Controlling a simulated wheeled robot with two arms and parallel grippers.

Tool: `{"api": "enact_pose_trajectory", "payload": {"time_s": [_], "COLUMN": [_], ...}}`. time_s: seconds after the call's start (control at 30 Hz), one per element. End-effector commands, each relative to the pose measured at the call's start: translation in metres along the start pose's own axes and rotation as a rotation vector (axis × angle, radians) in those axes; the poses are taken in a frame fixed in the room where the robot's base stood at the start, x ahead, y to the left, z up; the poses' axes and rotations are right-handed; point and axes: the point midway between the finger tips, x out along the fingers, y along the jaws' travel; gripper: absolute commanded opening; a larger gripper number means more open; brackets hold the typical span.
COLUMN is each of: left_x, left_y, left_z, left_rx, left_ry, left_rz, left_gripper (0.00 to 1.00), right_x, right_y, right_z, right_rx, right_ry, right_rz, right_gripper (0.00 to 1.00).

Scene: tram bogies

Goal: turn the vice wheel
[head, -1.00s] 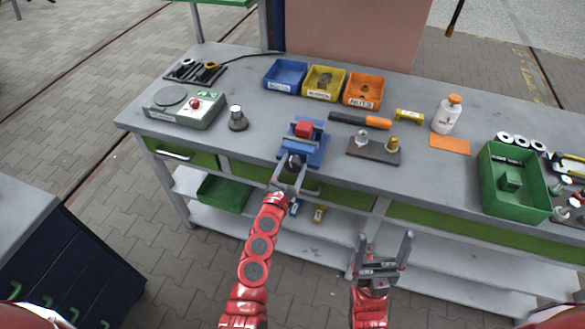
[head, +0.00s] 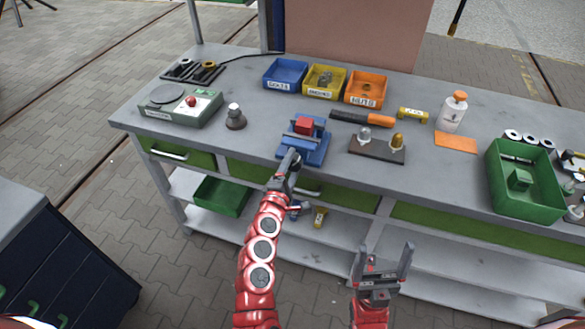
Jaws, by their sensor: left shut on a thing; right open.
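The blue vice (head: 305,147) stands near the front edge of the grey workbench, with a red block (head: 305,125) between its jaws. My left gripper (head: 289,160) is at the front of the vice, shut on the vice wheel, which is mostly hidden behind the fingers. My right gripper (head: 384,262) is open and empty, low in front of the bench, with its fingers pointing up.
Behind the vice are blue (head: 285,73), yellow (head: 325,81) and orange (head: 366,87) bins. An orange-handled tool (head: 362,119) and a plate with two fittings (head: 377,149) lie right of it. A green crate (head: 524,180) stands far right.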

Motion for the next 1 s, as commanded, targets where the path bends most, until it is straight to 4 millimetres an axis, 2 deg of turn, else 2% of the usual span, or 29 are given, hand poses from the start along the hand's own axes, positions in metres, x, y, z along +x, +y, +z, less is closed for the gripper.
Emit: {"api": "enact_pose_trajectory", "payload": {"time_s": [0.03,1.0], "left_x": [0.0,0.0], "left_y": [-0.002,-0.005], "left_z": [-0.001,-0.001], "left_rx": [0.045,0.968], "left_ry": [0.0,-0.003], "left_rz": [0.002,-0.002], "left_gripper": [0.1,0.1], "right_x": [-0.006,-0.061], "right_y": [0.0,-0.003], "right_z": [0.001,0.01], "right_rx": [0.0,0.0], "right_ry": [0.0,0.0], "right_rz": [0.0,0.0], "right_gripper": [0.86,0.86]}}
